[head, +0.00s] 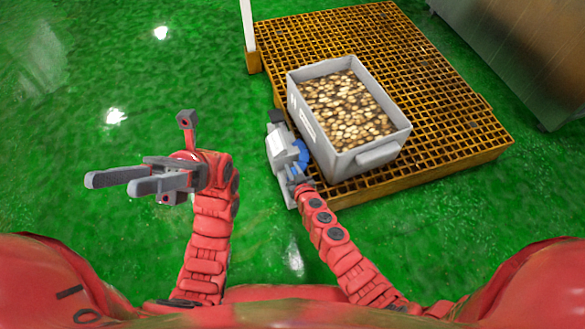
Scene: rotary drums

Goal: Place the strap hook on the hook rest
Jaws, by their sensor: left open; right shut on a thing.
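My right gripper (296,176) is at the left side of the grey bin, against a small grey unit (279,150) with a blue part (303,153). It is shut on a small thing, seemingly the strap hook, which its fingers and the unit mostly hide. I cannot make out the hook's shape or tell the hook rest apart from the unit. My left gripper (112,184) is open and empty, held over the green floor to the left, with its fingers pointing left.
The grey bin (378,157), full of small brownish pieces, stands on a yellow grated platform (450,120). A white post (248,25) rises at the platform's far left corner. A metal cabinet (530,50) stands at the upper right. The green floor on the left is clear.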

